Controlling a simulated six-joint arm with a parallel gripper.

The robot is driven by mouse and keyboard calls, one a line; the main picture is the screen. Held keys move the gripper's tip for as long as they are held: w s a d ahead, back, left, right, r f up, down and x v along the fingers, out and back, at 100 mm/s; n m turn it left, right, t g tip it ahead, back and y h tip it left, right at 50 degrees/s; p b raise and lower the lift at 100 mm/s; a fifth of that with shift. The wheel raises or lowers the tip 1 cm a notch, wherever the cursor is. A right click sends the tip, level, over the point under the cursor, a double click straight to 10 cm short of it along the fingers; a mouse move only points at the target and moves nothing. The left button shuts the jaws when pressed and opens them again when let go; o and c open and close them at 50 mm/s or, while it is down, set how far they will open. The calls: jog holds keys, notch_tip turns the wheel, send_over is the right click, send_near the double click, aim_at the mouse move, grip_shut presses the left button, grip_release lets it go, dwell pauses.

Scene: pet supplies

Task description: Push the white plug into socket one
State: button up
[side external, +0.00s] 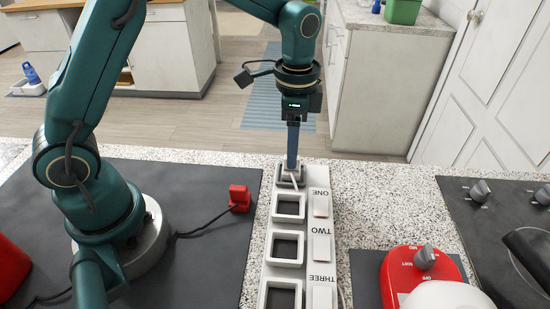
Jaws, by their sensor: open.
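A pale power strip (269,270) runs front to back on the counter, with square-framed sockets and the labels ONE, TWO and THREE along its right side. My gripper (292,166) is open and points straight down at the strip's far end, its blue-grey fingers at the farthest socket frame. A small white piece, perhaps the white plug or its cord (294,183), shows by the fingertips. The fingers hide most of that spot, so I cannot tell how deep the plug sits. The nearer framed sockets look empty.
A red plug (239,197) on a black cord stands left of the strip on the dark mat (190,180). A red appliance (424,262) with a dial is at front right, beside a black cooktop (490,222). The speckled counter (385,195) right of the strip is clear.

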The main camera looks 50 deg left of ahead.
jog(key=shift+f, duration=1.35)
grip_shut()
jog(key=shift+r, duration=0.1)
